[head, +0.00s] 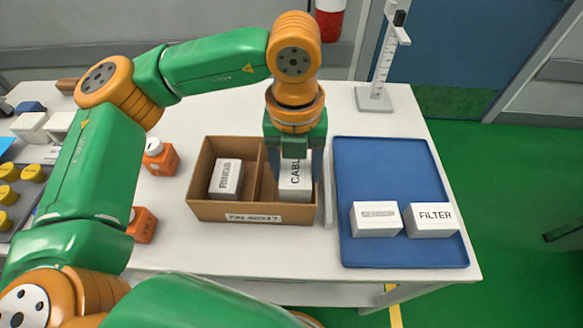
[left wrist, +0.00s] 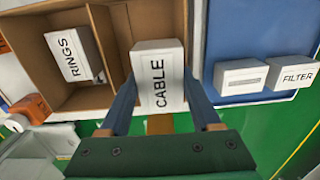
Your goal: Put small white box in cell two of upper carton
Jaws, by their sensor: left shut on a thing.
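A brown open carton (head: 213,210) with a divider stands mid-table in the head view; it also shows in the left wrist view (left wrist: 97,40). Its left cell holds a white box (head: 226,178) that reads RINGS in the left wrist view (left wrist: 72,55). My left gripper (head: 295,172) points down over the right cell. It is shut on a small white box marked CABLE (head: 297,186), with one finger on each side in the left wrist view (left wrist: 158,75). Whether this box touches the cell floor cannot be told. My right gripper is not in view.
A blue tray (head: 390,170) right of the carton bears two white boxes, one with a blurred label (head: 376,219) and one marked FILTER (head: 433,219). A height-gauge stand (head: 374,98) is at the back right.

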